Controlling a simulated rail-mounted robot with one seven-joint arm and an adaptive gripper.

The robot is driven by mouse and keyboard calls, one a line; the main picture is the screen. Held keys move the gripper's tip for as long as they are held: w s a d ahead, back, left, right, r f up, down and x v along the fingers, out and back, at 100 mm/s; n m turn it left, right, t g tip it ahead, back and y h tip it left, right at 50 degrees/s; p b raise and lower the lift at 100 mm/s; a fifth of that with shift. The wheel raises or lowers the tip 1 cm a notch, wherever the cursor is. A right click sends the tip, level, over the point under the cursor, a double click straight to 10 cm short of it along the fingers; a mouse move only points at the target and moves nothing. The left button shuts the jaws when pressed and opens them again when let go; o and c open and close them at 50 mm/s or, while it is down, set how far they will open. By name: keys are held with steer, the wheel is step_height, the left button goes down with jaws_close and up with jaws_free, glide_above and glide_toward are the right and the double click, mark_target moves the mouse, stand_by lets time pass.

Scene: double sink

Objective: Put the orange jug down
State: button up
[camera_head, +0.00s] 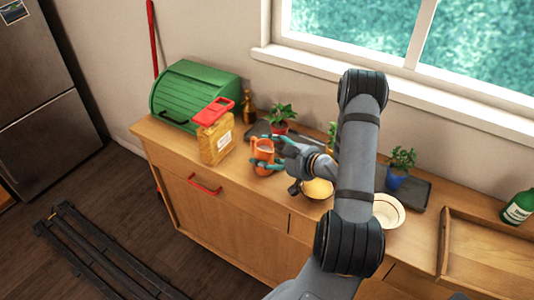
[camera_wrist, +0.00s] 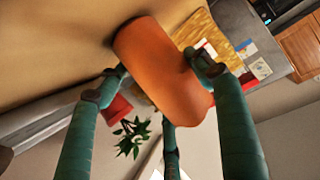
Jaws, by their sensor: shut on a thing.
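The orange jug (camera_head: 263,154) is at the counter's front left part, just right of the yellow container. My gripper (camera_head: 270,148) is shut on the orange jug, reaching it from the right. In the wrist view the jug (camera_wrist: 160,70) lies between my teal fingers (camera_wrist: 165,85), with its end close to the brown counter surface (camera_wrist: 50,45). The jug looks about upright in the head view. I cannot tell whether its base touches the counter.
A yellow container (camera_head: 216,143) with a red lid stands left of the jug, before a green bread box (camera_head: 194,94). A potted plant (camera_head: 281,115) stands behind. The counter's front edge is close.

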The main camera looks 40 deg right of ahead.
steer(key=o, duration=1.5)
steer(key=shift+r, duration=0.15)
steer(key=shift+v, duration=2.75)
